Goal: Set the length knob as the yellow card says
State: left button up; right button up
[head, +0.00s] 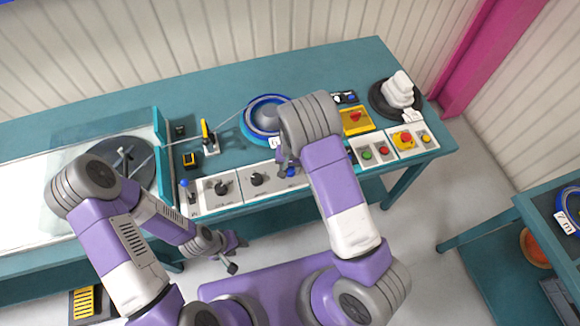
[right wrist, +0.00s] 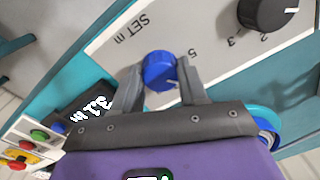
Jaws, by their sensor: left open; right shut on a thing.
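The blue length knob (right wrist: 159,72) sits on the white panel marked "SET m" (right wrist: 130,38), where a "5" is readable beside it. My right gripper (right wrist: 160,85) has its two fingers on either side of this knob, shut on it. In the head view the knob (head: 291,172) shows beside my right gripper (head: 284,163), partly hidden by the arm. A dark display (right wrist: 88,105) next to it reads what looks like 3.1 m. My left gripper (head: 232,252) is open and empty, low in front of the bench. I cannot make out a yellow card with readable writing.
Black knobs (head: 221,188) sit left of the blue knob, with a blue-tipped lever (head: 187,190) at the panel's left end. A blue reel (head: 262,108) stands behind. Green and red buttons (head: 367,154) and a yellow switch box (head: 355,121) lie to the right.

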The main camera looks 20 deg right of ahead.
aim_at(291, 170)
jog(key=o, duration=1.1)
jog(key=shift+c, duration=0.2)
notch_tip(291, 170, up, 8)
jog(key=shift+s+d+f+p, duration=0.1)
jog(key=shift+f+p, duration=0.1)
jog(key=shift+p, duration=0.15)
